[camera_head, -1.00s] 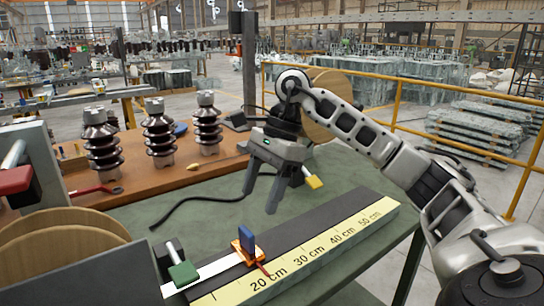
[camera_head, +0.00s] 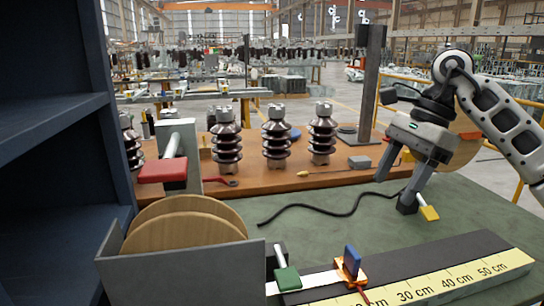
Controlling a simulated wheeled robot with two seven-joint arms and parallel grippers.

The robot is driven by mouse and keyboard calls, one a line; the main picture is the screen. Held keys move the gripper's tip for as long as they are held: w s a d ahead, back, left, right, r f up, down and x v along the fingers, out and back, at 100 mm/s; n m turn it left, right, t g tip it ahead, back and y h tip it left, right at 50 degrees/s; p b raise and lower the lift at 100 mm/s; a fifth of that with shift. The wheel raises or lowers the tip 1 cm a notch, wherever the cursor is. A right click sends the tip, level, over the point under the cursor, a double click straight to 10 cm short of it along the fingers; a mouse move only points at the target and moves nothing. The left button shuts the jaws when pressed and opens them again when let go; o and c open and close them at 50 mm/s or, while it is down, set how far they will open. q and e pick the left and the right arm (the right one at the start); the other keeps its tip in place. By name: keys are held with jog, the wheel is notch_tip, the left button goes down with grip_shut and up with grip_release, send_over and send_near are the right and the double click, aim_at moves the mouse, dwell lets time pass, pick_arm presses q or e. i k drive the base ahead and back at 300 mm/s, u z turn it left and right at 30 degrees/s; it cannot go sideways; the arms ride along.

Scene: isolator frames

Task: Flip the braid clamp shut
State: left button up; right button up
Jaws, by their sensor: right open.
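An orange clamp (camera_head: 350,272) with an upright blue lever (camera_head: 352,258) sits across a pale flat strip (camera_head: 310,281) at the near edge of the dark bar. A toggle handle with a green grip (camera_head: 287,278) stands left of it over the same strip. I cannot tell for sure which of the two is the braid clamp. My right gripper (camera_head: 396,186) is open and empty, fingers down, above the green mat, behind and to the right of the orange clamp and apart from it. My left gripper is not in view.
A yellow ruler (camera_head: 455,280) runs along the dark bar (camera_head: 435,259). A grey-sided spool holder (camera_head: 185,272), red handle (camera_head: 162,170) and blue shelf (camera_head: 55,150) fill the left. A black cable (camera_head: 320,207) crosses the mat.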

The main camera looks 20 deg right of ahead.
aim_at(287, 279)
jog(key=k, duration=1)
